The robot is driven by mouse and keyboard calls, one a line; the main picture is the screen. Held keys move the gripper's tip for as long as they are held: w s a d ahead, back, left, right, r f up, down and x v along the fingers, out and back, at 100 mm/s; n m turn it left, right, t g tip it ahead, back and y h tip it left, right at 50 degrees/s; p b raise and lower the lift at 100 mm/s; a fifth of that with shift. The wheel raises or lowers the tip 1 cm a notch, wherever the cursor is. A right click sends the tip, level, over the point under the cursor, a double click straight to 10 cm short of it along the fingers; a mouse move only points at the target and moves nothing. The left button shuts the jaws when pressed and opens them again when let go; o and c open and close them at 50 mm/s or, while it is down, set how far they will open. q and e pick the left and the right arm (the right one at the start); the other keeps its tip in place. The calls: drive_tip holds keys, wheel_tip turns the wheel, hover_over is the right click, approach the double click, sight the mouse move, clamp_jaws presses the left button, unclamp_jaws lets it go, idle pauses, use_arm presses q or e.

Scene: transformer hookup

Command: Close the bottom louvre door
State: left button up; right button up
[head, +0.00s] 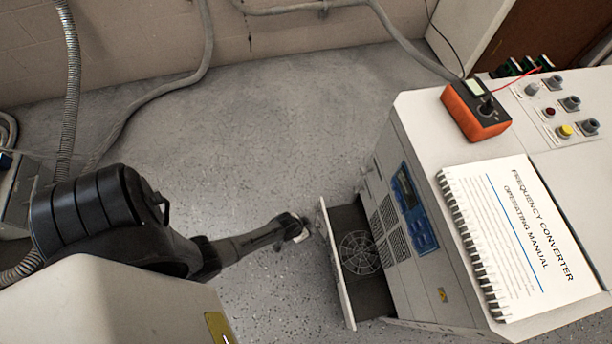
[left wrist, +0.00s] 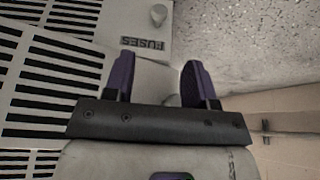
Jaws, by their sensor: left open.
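The bottom louvre door (head: 335,262) stands open at the foot of the grey cabinet, seen nearly edge-on in the head view. A dark space with a round fan grille (head: 358,252) shows between it and the cabinet front. My left gripper (head: 306,226) is low beside the door's far upper end; I cannot tell whether it touches. In the left wrist view its purple fingers (left wrist: 160,78) are apart, with nothing visibly held. A grey panel with a FUSES label (left wrist: 142,44) and a knob (left wrist: 158,15) lies beyond the fingers. My right gripper is not in view.
The cabinet top holds an operating manual (head: 520,235), an orange meter (head: 475,110) and several knobs. Louvred slots (left wrist: 50,85) fill the left of the wrist view. Hoses (head: 205,45) run along the back wall. The speckled floor (head: 270,130) left of the cabinet is clear.

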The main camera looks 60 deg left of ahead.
use_arm(q)
drive_tip(key=shift+s+r, duration=0.25)
drive_tip(key=shift+r, duration=0.25)
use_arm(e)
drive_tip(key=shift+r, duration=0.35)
use_arm(q)
drive_tip(key=shift+f, duration=0.1)
